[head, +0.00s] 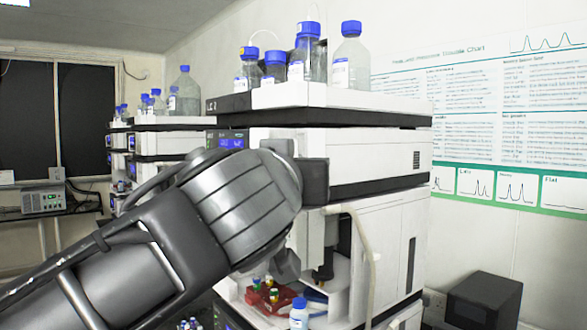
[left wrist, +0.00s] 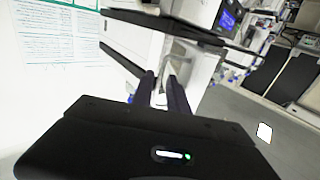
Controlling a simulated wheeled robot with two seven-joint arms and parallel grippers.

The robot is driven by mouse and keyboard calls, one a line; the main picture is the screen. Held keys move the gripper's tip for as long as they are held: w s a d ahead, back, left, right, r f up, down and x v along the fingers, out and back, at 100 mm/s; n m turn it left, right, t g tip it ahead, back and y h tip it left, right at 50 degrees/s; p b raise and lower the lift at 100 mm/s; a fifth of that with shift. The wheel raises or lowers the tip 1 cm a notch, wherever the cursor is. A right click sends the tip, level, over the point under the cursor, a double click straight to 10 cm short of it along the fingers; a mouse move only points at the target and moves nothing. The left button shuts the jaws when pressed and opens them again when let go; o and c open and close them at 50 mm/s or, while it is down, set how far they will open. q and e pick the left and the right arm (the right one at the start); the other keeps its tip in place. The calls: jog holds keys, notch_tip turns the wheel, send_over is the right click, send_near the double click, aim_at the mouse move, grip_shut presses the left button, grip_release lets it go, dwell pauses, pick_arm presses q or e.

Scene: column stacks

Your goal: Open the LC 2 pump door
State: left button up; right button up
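The LC 2 stack (head: 365,155) stands in the middle of the head view, with its "LC 2" label at the upper left of its front. My left arm crosses its front and hides much of the upper modules' faces, so I cannot make out the pump door there. My left gripper's fingers are not clear in the head view. In the left wrist view, the left gripper (left wrist: 162,88) has two dark fingers apart, with a pale strip visible between them. My right gripper is not in view.
Blue-capped bottles (head: 350,55) stand on the stack's top. A lower compartment is open, with vials and a red rack (head: 272,298) inside. Another stack (head: 155,145) stands behind left. A black box (head: 483,298) is at lower right, below a wall chart (head: 500,110).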

pick_arm(q)
jog(key=shift+o, duration=0.7)
jog(key=shift+s+r, duration=0.1)
jog(key=shift+s, duration=0.05)
jog(key=shift+s, duration=0.1)
jog(key=s+a+b, duration=0.1)
jog(key=s+b, duration=0.1)
jog(key=s, duration=0.5)
jog(key=shift+s+a+b, duration=0.2)
jog(key=shift+s+b, duration=0.05)
jog(key=shift+b, duration=0.15)
